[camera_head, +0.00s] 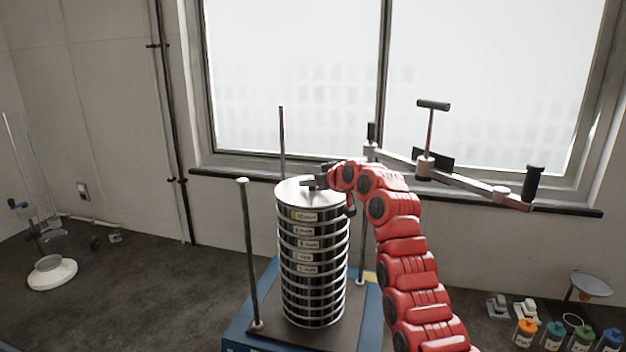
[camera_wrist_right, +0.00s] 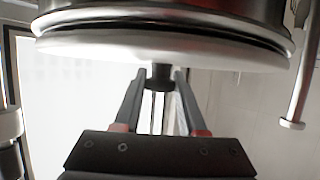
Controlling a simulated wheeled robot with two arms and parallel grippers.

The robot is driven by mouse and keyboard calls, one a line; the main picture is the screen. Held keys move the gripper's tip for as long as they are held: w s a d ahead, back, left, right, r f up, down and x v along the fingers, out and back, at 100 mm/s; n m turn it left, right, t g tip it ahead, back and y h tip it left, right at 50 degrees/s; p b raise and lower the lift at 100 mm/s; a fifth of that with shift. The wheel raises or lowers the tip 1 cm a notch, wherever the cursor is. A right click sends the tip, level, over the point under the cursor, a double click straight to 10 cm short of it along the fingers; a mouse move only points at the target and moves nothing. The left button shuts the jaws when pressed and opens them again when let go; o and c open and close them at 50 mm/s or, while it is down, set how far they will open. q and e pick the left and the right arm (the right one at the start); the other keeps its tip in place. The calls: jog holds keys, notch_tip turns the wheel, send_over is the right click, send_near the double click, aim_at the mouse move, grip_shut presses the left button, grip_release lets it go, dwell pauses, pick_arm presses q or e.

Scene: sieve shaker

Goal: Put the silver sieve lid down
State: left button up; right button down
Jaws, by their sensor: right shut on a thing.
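The silver sieve lid (camera_head: 297,187) lies at the top of the stack of sieves (camera_head: 313,255) in the head view. In the right wrist view the pale lid (camera_wrist_right: 150,48) shows against the dark sieve rim; I cannot tell whether it is fully seated. My right gripper (camera_head: 314,184) is at the top of the lid, and in the wrist view its fingers (camera_wrist_right: 160,76) are shut on the lid's dark knob. My left gripper is not in view.
The stack stands on a blue shaker base (camera_head: 262,300) between upright rods (camera_head: 249,250). A clamp bar (camera_head: 460,183) with black handles is at the right. Several bottles (camera_head: 553,335) and a funnel (camera_head: 590,284) stand at the lower right. A white-based glass apparatus (camera_head: 52,273) stands left.

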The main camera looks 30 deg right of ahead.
jog(key=shift+f, duration=0.25)
jog(key=shift+c, duration=2.3)
grip_release()
jog(key=shift+r, duration=0.1)
jog(key=shift+r, duration=0.15)
jog(key=shift+s+b, duration=0.45)
jog(key=shift+b, duration=0.05)
jog(key=b+v, duration=0.4)
jog(key=v, duration=0.7)
jog(key=shift+r, duration=0.25)
